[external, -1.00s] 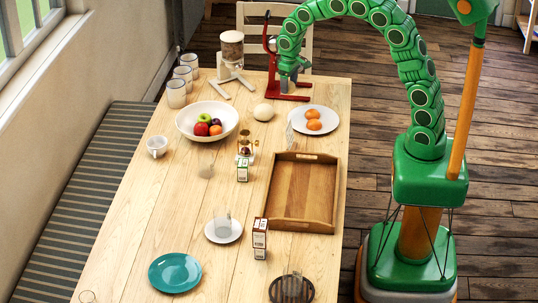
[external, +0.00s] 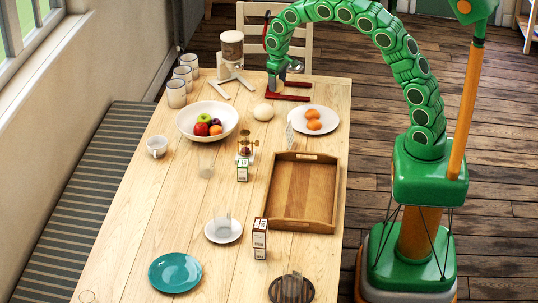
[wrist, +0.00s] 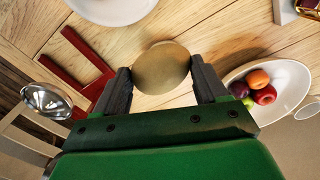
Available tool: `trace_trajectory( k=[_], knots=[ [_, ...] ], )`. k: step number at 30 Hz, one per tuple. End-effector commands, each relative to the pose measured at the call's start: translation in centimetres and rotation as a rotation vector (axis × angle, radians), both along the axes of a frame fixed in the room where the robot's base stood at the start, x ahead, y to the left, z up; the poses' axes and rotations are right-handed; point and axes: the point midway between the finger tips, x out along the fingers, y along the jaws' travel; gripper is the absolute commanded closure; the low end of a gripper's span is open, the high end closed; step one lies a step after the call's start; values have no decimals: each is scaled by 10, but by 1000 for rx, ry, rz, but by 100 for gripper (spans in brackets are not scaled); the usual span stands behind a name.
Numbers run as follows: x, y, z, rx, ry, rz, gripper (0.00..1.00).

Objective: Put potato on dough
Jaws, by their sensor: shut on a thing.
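My gripper (wrist: 162,85) is shut on a round tan thing, which I take to be the potato (wrist: 162,60), held between its two dark fingers in the wrist view. In the external view my gripper (external: 276,84) is over the far end of the table, just behind and right of a pale cream ball, apparently the dough (external: 263,112). The held potato is hard to make out there. The dough is not clearly seen in the wrist view; the held thing may hide it.
A fruit bowl (external: 207,120) is left of the dough, and a white plate (external: 330,116) with two orange-brown things is right of it. A red stand (external: 298,97) is close to my gripper. A grain dispenser (external: 231,50) stands behind left. A wooden tray (external: 300,225) lies nearer.

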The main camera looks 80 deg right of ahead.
Motion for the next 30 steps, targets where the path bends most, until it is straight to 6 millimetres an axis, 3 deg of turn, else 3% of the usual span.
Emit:
trace_trajectory(
  k=[18, 30],
  knots=[
    [49, -19, -54, 1, 3, 0, 61],
    [61, -23, -67, 1, 1, -1, 61]
  ],
)
